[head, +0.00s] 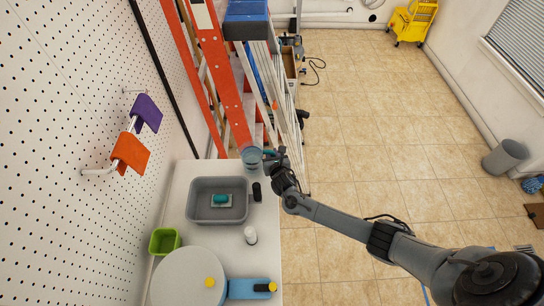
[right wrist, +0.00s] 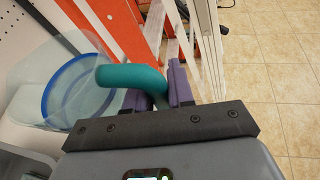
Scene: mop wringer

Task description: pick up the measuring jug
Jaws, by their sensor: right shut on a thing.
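The measuring jug (head: 251,159) is clear with a blue ring at its base and a teal handle. It is at the far end of the white table; I cannot tell whether its base touches the tabletop. My right gripper (head: 272,154) reaches it from the right. In the right wrist view, the purple fingers of the right gripper (right wrist: 160,90) are shut on the teal handle (right wrist: 130,76). The jug's clear body (right wrist: 75,80) is left of the fingers and looks tilted in this view. My left gripper is not in view.
The white table (head: 185,185) bears a grey tub (head: 192,211) with a teal-topped thing inside, a dark object (head: 257,192), a white bottle (head: 251,235), a green bin (head: 157,248) and a round white lid (head: 187,280). Orange ladders (head: 222,75) stand close beyond the jug.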

